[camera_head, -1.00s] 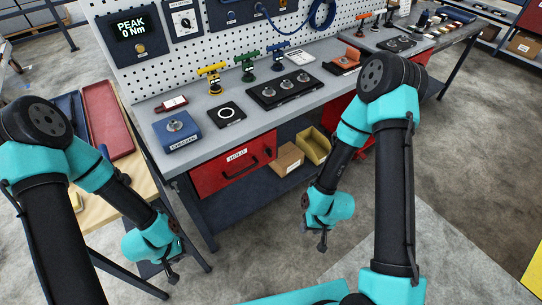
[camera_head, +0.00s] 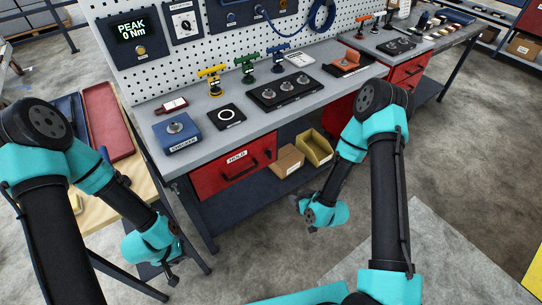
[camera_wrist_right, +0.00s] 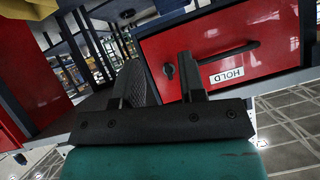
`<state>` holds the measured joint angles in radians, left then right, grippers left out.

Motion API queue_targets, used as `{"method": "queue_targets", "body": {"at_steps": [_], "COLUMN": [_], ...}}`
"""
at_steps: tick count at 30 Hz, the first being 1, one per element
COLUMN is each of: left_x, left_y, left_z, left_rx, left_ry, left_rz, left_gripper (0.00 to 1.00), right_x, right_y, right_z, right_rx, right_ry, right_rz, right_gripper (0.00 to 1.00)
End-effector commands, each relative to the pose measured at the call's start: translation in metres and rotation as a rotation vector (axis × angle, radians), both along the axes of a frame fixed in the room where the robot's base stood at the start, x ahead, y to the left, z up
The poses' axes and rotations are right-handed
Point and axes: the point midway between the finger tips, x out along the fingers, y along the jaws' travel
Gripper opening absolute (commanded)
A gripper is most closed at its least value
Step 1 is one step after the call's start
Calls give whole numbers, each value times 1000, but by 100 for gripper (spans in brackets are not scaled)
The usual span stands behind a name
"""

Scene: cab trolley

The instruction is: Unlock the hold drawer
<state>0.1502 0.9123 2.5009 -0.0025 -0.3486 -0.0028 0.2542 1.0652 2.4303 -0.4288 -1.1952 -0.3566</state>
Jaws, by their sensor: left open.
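The hold drawer (camera_head: 215,180) is a red drawer under the left part of the workbench, closed, with a white HOLD label, a dark bar handle (camera_head: 241,174) and a small black lock knob (camera_head: 268,154) at its right. My left gripper (camera_head: 172,278) is open and empty at lower left.
The workbench (camera_head: 205,148) holds a blue checker block (camera_head: 177,133) and several tools. A side table with a red tray (camera_head: 108,122) is at left. Floor before the drawer is clear.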

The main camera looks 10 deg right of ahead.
Motion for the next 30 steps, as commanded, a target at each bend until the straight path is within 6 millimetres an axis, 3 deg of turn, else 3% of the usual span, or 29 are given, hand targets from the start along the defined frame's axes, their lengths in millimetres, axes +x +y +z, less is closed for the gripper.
{"method": "queue_targets", "body": {"at_steps": [6, 12, 30], "left_x": [0, 0, 0], "left_y": [0, 0, 0], "left_z": [0, 0, 0], "left_rx": [0, 0, 0], "left_ry": [0, 0, 0], "left_rz": [0, 0, 0], "left_gripper": [43, 43, 43], "right_x": [26, 34, 43], "right_y": [1, -3, 0], "right_z": [22, 40, 45], "right_rx": [19, 37, 40], "right_ry": [-351, -560, -599], "right_rz": [-1, -32, -38], "right_gripper": [37, 37, 37]}}
